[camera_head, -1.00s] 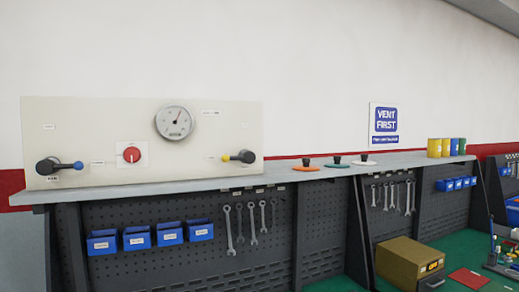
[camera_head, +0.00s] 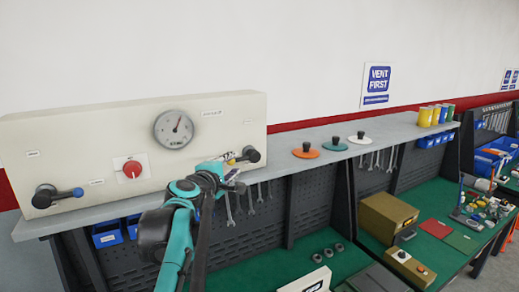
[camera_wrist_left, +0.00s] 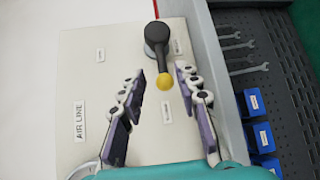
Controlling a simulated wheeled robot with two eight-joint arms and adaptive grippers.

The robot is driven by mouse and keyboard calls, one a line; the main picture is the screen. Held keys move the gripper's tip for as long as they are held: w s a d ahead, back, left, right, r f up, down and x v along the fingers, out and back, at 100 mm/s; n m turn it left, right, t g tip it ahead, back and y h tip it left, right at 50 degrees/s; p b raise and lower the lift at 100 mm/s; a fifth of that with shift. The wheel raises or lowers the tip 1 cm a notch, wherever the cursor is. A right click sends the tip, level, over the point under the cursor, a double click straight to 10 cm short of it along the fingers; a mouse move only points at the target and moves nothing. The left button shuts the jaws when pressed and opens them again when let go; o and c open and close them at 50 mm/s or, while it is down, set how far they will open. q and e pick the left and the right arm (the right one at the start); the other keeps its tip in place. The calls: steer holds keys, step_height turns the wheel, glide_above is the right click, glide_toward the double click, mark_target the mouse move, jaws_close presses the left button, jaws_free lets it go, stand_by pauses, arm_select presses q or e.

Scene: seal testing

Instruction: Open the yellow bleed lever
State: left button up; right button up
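The yellow bleed lever is a black hub and arm (camera_head: 251,154) with a yellow ball end, at the right end of the cream test panel (camera_head: 85,140). Its ball end is largely hidden by my gripper in the head view. In the left wrist view the black lever arm (camera_wrist_left: 157,42) and yellow ball (camera_wrist_left: 165,83) show clearly. My left gripper (camera_head: 230,168) is at the lever. In the wrist view its purple-padded fingers (camera_wrist_left: 162,76) are open, one on each side of the ball, with gaps visible. My right gripper is not in view.
A gauge (camera_head: 173,129), a red knob (camera_head: 131,169) and a blue-tipped lever (camera_head: 57,195) are on the panel. Orange (camera_head: 305,151), teal (camera_head: 334,144) and white (camera_head: 361,138) discs stand on the grey shelf. Wrenches and blue bins hang below.

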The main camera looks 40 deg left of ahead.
mark_target(240, 160)
arm_select(q)
steer(key=x, duration=0.7)
steer(key=shift+f+p, duration=0.1)
steer(key=shift+p, duration=0.2)
jaws_close()
